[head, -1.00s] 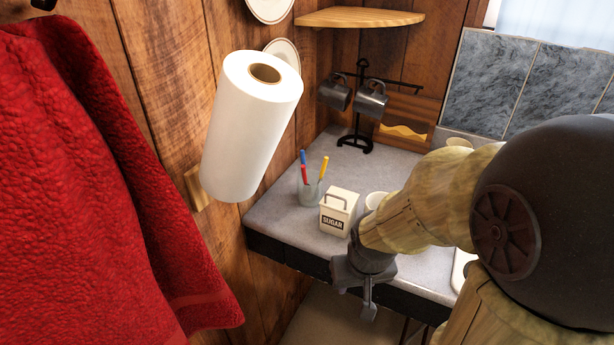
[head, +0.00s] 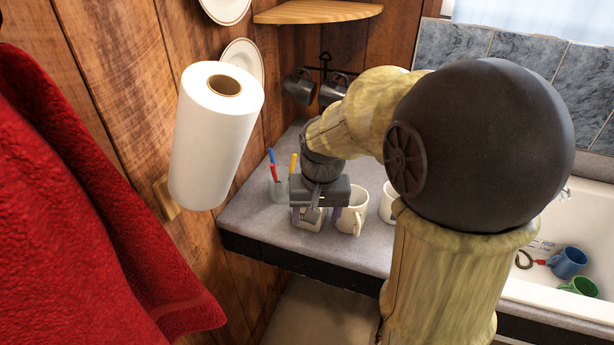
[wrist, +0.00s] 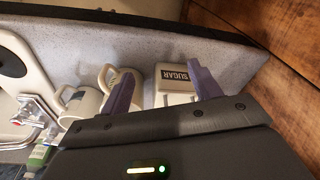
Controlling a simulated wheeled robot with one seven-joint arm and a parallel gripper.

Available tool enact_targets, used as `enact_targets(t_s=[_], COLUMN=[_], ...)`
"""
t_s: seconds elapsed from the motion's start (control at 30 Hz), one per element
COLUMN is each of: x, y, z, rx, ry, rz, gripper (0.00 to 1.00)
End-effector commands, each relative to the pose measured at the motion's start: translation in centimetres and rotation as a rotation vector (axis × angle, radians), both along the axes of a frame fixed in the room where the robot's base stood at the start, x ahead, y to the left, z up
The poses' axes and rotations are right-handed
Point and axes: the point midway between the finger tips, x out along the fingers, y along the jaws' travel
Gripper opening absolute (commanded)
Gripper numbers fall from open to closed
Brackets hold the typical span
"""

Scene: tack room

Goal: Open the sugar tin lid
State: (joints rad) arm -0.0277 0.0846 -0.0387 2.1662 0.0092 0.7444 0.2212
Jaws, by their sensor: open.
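The sugar tin (head: 306,224) is a small off-white box with a dark SUGAR label. It stands on the grey counter, and its upper part is mostly hidden by my gripper in the head view. My gripper (head: 316,214) is over the tin, pointing down, with its jaws open. In the wrist view the tin (wrist: 171,88) shows between and beyond the two purple fingers of my gripper (wrist: 159,74), label facing up in the picture.
A cream mug (head: 352,212) stands close right of the tin, with another mug (head: 388,204) beyond. A glass of pens (head: 278,188) is close on the left. A paper roll (head: 214,140) hangs on the left wall. The sink (head: 560,315) holds blue and green mugs.

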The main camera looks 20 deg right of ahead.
Motion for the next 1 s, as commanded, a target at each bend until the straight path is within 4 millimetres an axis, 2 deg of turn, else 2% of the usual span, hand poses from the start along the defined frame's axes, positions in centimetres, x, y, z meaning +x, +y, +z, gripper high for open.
enact_targets(t_s=[0.03,0.2,0.3,0.43,0.5,0.6,1.0], x=[1.4,4.7,6.1,7.0,7.2,7.2,7.2], y=[0.0,-0.1,-0.1,0.0,0.0,0.0,0.0], z=[2.6,9.4,13.4,17.4,18.6,19.3,18.9], rx=[0.005,0.022,0.027,0.028,0.027,0.027,0.026], ry=[0.008,0.061,0.092,0.124,0.136,0.145,0.146], rz=[-0.038,-0.181,-0.262,-0.343,-0.371,-0.390,-0.390], gripper=[0.63,0.63,0.63,0.63,0.63,0.63,0.63])
